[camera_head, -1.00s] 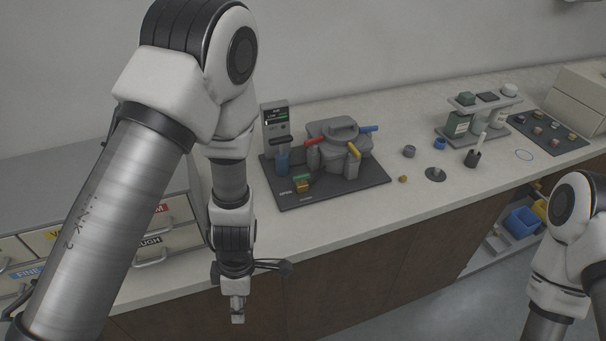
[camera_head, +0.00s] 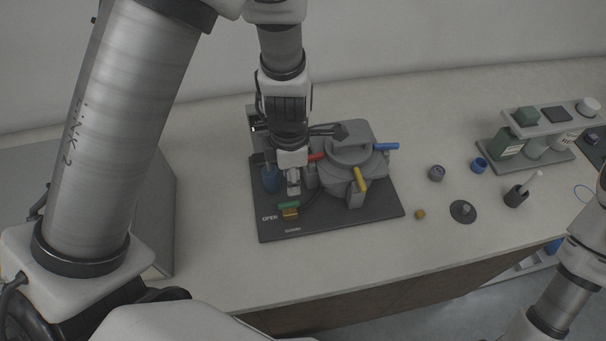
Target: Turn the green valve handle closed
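The green valve handle (camera_head: 289,205) sits on a small brass valve body (camera_head: 290,215) near the front left of the dark base board (camera_head: 340,225). White lettering reads OPEN to its left, and another label lies in front of it. My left gripper (camera_head: 293,190) points down just behind and above the green handle in the picture. Its fingers show nearly edge-on, so I cannot tell whether they are open or touching the handle. My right arm (camera_head: 565,285) shows at the lower right; its gripper is out of view.
The grey press (camera_head: 350,160) with red (camera_head: 317,157), blue (camera_head: 386,146) and yellow (camera_head: 361,179) handles stands right of my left gripper. Small parts and a bottle rack (camera_head: 540,128) lie to the right. The front counter is clear.

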